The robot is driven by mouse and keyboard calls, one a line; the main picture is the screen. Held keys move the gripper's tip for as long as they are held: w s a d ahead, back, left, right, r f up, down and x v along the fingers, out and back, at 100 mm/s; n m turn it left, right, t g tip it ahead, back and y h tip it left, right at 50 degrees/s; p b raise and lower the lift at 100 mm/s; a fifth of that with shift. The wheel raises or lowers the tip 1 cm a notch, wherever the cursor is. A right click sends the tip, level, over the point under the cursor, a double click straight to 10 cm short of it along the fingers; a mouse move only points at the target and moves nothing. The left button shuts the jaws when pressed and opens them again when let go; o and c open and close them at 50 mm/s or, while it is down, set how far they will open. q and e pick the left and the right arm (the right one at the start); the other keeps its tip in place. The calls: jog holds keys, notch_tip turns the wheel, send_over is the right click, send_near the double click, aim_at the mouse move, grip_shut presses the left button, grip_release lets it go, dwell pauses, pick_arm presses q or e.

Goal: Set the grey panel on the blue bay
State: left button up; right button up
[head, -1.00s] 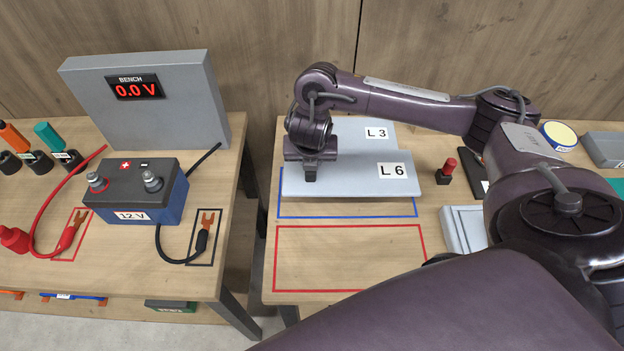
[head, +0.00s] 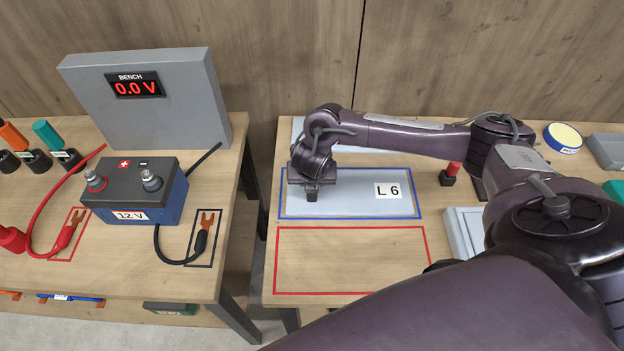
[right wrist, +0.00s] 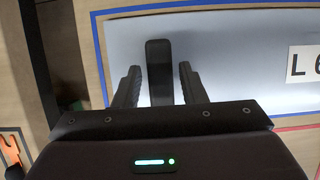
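The grey panel (head: 350,202), labelled L 6, lies flat inside the blue-outlined bay (head: 420,200) on the right table. Blue line shows around its visible edges. My right gripper (head: 312,194) is low over the panel's left part. In the right wrist view the panel's dark upright handle (right wrist: 159,72) stands between the fingers of my right gripper (right wrist: 158,82). Gaps show on both sides of the handle, so the gripper is open around it. The wrist view also shows the panel (right wrist: 230,45) and the blue line (right wrist: 98,55). My left gripper is out of view.
An empty red-outlined bay (head: 350,262) lies in front of the blue bay. A pale sheet (head: 300,128) lies behind, mostly covered by my arm. A red-topped knob (head: 452,172) and a pale grey block (head: 463,232) stand to the right. A battery (head: 135,192) stands on the left table.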

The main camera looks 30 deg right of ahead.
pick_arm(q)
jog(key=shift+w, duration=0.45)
pick_arm(e)
jog(key=shift+o, duration=0.7)
jog(key=v, duration=0.5)
jog(key=shift+w, duration=0.15)
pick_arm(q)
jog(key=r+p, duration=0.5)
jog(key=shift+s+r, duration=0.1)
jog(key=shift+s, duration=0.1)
pick_arm(e)
jog(key=v, duration=0.7)
